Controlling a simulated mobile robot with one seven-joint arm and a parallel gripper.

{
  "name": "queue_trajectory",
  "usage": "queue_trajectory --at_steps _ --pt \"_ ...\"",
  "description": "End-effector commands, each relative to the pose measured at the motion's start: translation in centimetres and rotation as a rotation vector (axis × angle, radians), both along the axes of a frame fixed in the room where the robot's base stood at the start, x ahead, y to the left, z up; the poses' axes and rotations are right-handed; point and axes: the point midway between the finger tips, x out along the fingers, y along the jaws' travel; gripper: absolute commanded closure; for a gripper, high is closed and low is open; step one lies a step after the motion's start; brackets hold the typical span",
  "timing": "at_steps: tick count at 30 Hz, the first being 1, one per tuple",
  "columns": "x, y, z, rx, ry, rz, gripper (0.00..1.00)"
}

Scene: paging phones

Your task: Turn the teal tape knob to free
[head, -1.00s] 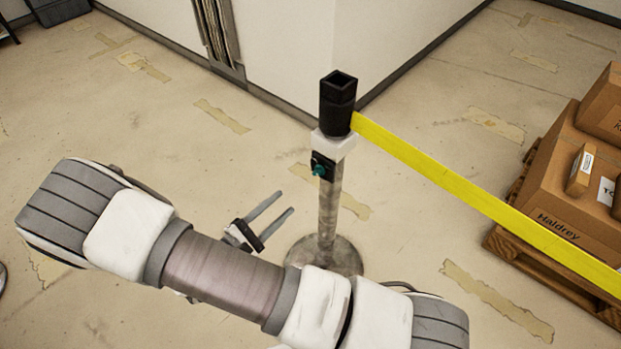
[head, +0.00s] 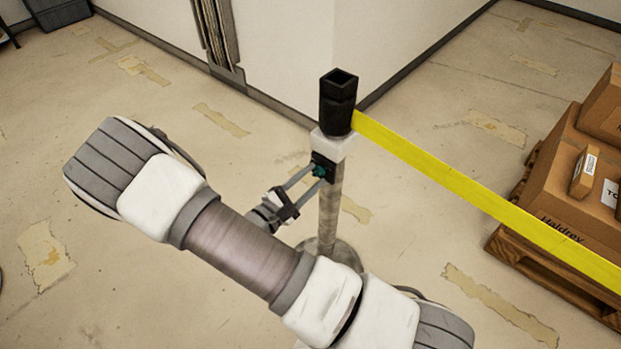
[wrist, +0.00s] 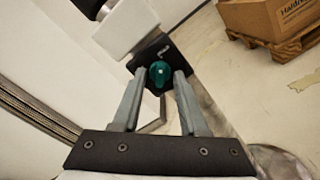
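The teal tape knob (head: 319,171) sits on a black plate on the side of the post, below a white collar. In the wrist view the knob (wrist: 161,74) lies between the fingertips of my gripper (wrist: 161,76). In the head view my gripper (head: 310,174) reaches up to the knob from the lower left. Its fingers are apart, one on each side of the knob. A small gap seems to show on both sides in the wrist view; contact is not clear. The knob's pointer direction is hard to read.
Yellow tape (head: 450,180) runs from the black post head (head: 339,100) toward the lower right. Boxes (head: 575,190) stand on a wooden pallet (head: 530,258) at the right. A white wall corner (head: 335,50) rises behind the post.

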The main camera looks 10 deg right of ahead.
Motion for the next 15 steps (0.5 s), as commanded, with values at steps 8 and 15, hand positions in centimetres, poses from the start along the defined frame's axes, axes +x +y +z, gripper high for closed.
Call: queue_trajectory --at_steps 8,15 --pt "-0.01 0.03 -0.01 0.0 0.0 0.0 1.0" --pt "-0.02 0.04 0.04 -0.005 0.006 0.0 1.0"
